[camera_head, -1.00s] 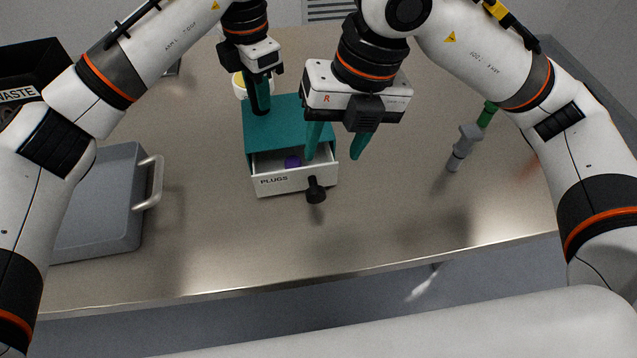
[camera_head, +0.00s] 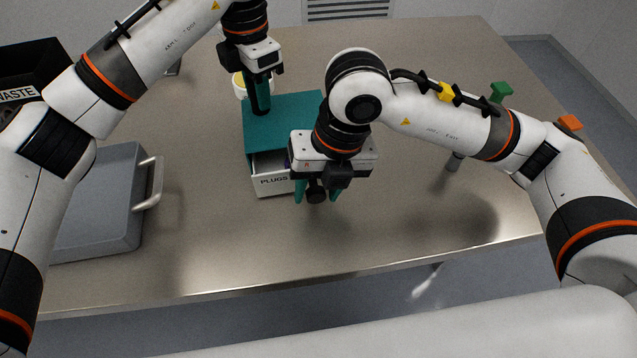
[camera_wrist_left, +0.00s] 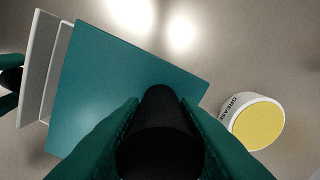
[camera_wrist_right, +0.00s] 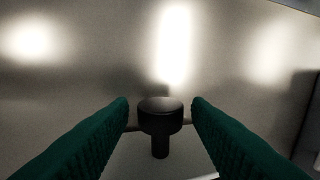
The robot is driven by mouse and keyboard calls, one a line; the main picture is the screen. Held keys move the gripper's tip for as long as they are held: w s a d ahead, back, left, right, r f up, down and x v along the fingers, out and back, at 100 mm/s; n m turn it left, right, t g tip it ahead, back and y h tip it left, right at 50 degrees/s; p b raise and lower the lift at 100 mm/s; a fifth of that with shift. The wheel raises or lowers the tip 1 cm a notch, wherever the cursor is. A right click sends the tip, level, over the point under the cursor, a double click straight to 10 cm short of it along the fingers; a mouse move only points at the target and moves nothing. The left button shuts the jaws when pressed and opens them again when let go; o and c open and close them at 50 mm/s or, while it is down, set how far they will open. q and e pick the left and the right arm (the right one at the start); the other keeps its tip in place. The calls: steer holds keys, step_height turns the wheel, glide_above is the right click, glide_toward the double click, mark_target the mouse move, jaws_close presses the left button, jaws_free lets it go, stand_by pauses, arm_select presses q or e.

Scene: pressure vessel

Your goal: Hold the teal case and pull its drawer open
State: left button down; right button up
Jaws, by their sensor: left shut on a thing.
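The teal case (camera_head: 268,130) stands on the table, and its top fills the middle of the left wrist view (camera_wrist_left: 120,85). Its white drawer (camera_head: 272,184), marked PLUGS, is partly pulled out. My left gripper (camera_head: 262,104) is shut on the black post (camera_wrist_left: 160,135) on top of the case. My right gripper (camera_head: 317,196) is at the drawer front, with its teal fingers open on either side of the black knob (camera_wrist_right: 160,117). Gaps show between knob and fingers in the right wrist view. My right gripper hides the drawer's right part and most of its inside.
A white grease tub (camera_wrist_left: 255,122) with a yellow top stands behind the case. A grey box with a handle (camera_head: 100,205) lies to the left, and a black waste bin (camera_head: 35,65) is at far left. The table in front of the drawer is clear.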

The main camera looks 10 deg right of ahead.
jaws_close()
steer(key=shift+s+d, duration=0.1)
steer(key=shift+s, duration=2.05)
steer(key=shift+o, duration=1.1)
jaws_free()
steer(key=shift+w, duration=0.1)
steer(key=v, duration=1.2)
